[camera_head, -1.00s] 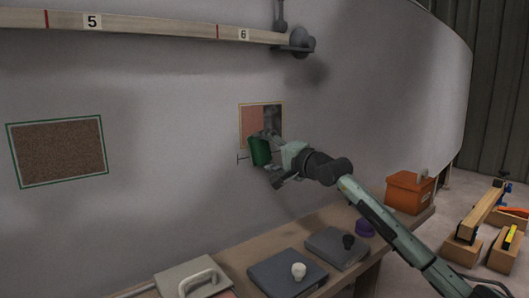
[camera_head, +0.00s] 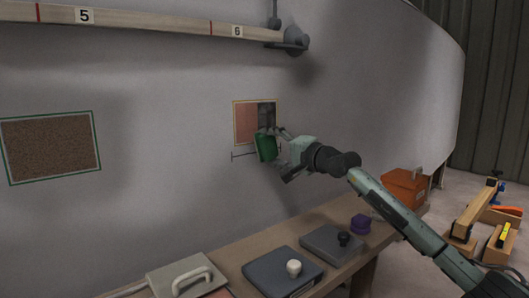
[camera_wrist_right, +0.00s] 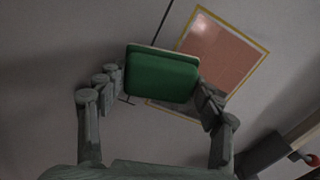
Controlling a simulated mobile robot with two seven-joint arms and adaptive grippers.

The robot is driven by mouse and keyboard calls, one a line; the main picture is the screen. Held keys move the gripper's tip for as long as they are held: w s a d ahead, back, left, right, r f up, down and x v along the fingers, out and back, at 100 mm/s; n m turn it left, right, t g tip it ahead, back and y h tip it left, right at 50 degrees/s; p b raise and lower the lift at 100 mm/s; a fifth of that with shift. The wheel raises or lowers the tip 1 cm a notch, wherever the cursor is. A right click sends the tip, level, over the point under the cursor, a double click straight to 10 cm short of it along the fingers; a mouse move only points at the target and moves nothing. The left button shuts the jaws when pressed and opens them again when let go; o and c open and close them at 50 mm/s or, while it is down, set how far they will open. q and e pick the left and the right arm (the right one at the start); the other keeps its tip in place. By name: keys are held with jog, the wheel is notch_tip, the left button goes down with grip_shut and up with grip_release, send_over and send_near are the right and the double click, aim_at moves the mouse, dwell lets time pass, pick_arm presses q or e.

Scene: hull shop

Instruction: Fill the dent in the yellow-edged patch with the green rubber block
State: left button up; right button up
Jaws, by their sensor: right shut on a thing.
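The green rubber block (camera_head: 265,147) is held in my right gripper (camera_head: 276,148), in front of the hull wall at the lower edge of the yellow-edged patch (camera_head: 246,122). In the right wrist view the green block (camera_wrist_right: 161,76) sits between the two fingers of the right gripper (camera_wrist_right: 162,88), with a pale layer along its far edge. The patch (camera_wrist_right: 222,55) lies beyond it, pinkish inside its yellow border. The block and fingers cover part of the patch's lower edge. I cannot tell whether the block touches the wall. My left gripper is not in view.
A green-edged brown patch (camera_head: 50,147) is at left. A numbered rail (camera_head: 150,20) runs above.

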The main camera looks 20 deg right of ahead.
jog(key=shift+w+d, duration=0.3)
jog(key=shift+d, duration=0.5)
jog(key=shift+w+a, duration=0.25)
jog(key=shift+w, duration=0.3)
jog(key=shift+r, duration=0.1)
jog(key=shift+w+r+p, duration=0.2)
jog(key=shift+r+p, duration=3.3)
jog(key=shift+r, duration=3.05)
jog(key=shift+s+f+b, duration=0.2)
jog(key=shift+f+b, duration=4.75)
jog(key=shift+f, duration=1.8)
